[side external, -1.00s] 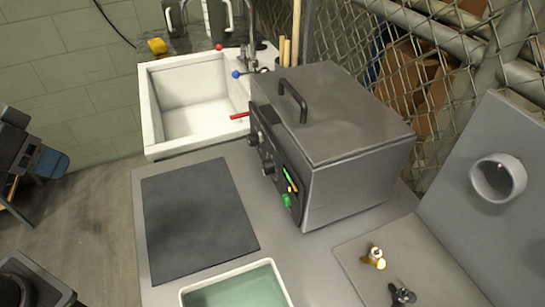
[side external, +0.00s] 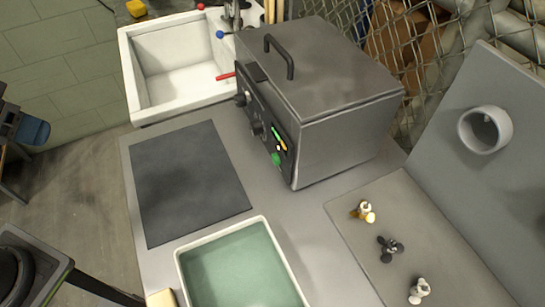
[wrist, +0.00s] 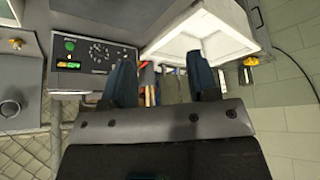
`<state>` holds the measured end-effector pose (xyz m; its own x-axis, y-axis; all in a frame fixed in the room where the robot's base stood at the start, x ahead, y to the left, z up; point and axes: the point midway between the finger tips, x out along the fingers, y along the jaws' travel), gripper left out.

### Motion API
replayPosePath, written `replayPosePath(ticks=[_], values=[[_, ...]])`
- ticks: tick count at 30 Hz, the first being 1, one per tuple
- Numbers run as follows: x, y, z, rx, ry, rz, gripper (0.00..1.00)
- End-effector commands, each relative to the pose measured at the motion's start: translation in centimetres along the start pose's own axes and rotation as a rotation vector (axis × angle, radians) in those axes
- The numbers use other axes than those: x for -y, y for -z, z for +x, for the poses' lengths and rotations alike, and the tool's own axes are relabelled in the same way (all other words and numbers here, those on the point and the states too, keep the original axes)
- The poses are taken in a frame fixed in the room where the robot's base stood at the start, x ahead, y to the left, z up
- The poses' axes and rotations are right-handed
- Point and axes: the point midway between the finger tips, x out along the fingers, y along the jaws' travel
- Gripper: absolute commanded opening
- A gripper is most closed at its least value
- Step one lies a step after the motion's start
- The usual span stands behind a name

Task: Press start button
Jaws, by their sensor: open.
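The tank machine (side external: 345,125) is a grey metal box with a black handle on its lid. Its dark front panel (side external: 262,120) has knobs, a lit green and yellow display, and a round green button (side external: 277,158) near its lower end. In the wrist view, the panel (wrist: 97,56) is at upper left, with the green button (wrist: 70,46) near its left end. My gripper (wrist: 162,80) shows there with two dark blue fingers wide apart and nothing between them. The button lies left of both fingers, apart from them. The gripper is not visible in the side view.
A dark mat (side external: 190,180) and a basin of greenish water (side external: 245,270) lie in front. Small propellers (side external: 390,248) sit on a grey board at right. A wire fence (side external: 420,60) stands behind.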

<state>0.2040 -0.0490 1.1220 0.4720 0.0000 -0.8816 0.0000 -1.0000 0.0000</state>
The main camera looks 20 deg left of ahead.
Motion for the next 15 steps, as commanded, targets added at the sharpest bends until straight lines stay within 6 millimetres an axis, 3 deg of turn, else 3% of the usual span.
replayPosePath(ticks=[2, 15], values=[[0.00, 0.00, 0.00, 0.000, 0.000, 0.000, 0.46], [0.00, 0.00, 0.00, 0.000, 0.000, 0.000, 0.04]])
